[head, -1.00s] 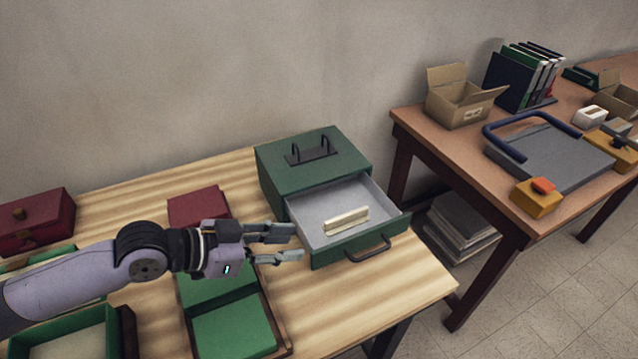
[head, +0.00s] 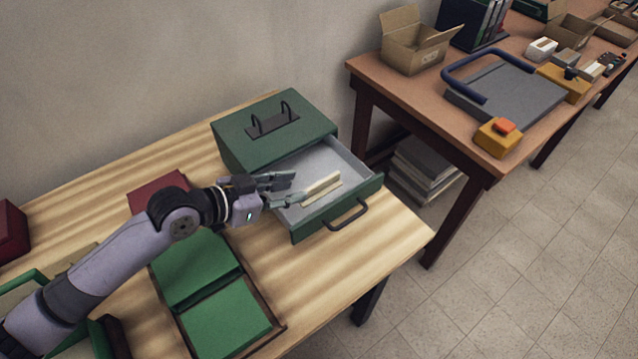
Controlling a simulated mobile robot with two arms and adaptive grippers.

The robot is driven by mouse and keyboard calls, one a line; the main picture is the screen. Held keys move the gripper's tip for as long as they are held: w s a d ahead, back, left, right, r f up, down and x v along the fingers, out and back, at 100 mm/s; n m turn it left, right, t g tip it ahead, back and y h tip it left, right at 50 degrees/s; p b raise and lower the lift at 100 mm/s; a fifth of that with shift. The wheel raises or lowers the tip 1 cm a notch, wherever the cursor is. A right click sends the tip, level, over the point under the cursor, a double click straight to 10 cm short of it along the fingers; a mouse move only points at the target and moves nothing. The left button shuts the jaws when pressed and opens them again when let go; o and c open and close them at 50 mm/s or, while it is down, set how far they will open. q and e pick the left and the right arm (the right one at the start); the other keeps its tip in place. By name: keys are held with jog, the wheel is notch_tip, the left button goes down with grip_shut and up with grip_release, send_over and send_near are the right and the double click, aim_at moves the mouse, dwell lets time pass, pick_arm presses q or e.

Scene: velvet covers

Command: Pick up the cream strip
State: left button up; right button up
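The cream strip (head: 322,187) lies in the open drawer (head: 350,172) of a green box (head: 262,135) on the light wooden table. My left gripper (head: 297,190) comes in from the left, with its fingertips over the drawer's left side, close to the strip's left end. Its two fingers are spread apart with nothing between them. I cannot tell from this view whether the fingertips touch the strip. My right gripper is not in view.
Green covers (head: 228,316) in a brown tray lie below my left arm, with a dark red cover (head: 158,190) behind. The drawer handle (head: 347,215) sticks out in front. A brown table (head: 470,155) with a cardboard box (head: 412,45) and tools stands to the right.

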aim_at(318, 183)
pick_arm(q)
jog(key=shift+x, duration=0.9)
jog(key=shift+p+x, duration=0.8)
jog(key=shift+x, duration=1.9)
jog(key=shift+c, duration=0.3)
grip_shut()
